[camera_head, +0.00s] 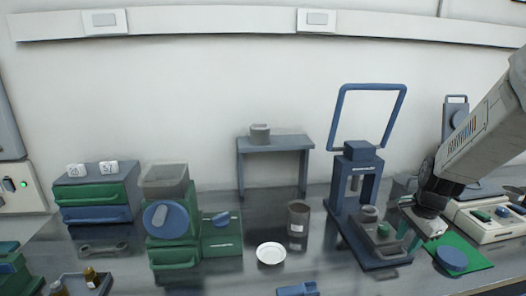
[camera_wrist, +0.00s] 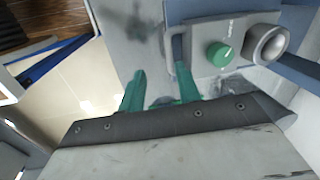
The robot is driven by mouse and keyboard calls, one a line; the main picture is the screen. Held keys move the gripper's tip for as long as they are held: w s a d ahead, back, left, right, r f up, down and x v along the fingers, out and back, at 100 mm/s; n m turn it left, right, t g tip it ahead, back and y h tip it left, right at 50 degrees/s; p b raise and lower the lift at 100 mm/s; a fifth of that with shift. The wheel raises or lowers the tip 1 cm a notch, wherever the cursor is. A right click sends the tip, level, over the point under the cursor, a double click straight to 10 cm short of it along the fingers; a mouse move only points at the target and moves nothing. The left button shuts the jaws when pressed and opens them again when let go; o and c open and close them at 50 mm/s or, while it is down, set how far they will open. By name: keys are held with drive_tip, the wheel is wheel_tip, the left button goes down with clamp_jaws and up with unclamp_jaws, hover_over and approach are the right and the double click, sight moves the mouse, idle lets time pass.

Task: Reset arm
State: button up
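My gripper (camera_head: 409,236) hangs at the end of my arm on the right side of the head view, pointing down over the bench. It is just right of the blue press (camera_head: 358,165) and near its base. In the wrist view, the two green fingers of my gripper (camera_wrist: 160,88) stand apart with nothing seen between them. Beyond them is a grey surface with a green knob (camera_wrist: 220,54) and a grey metal cylinder (camera_wrist: 268,45). I cannot tell whether the fingers touch anything.
A green mat (camera_head: 478,258) with a blue round item and a white device (camera_head: 490,222) lie close to my gripper. A brown cup (camera_head: 298,218), white dish (camera_head: 270,253) and green machine (camera_head: 172,250) stand further left. Clear bench lies around the dish.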

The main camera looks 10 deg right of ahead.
drive_tip(key=s+a+r+n, duration=0.7)
drive_tip(key=s+a+n, duration=0.1)
drive_tip(key=s, duration=0.3)
drive_tip(key=s+a+r+n, duration=0.8)
drive_tip(key=s, duration=0.3)
drive_tip(key=shift+s+a+n, duration=0.3)
drive_tip(key=shift+s+a, duration=0.05)
drive_tip(key=shift+s, duration=0.05)
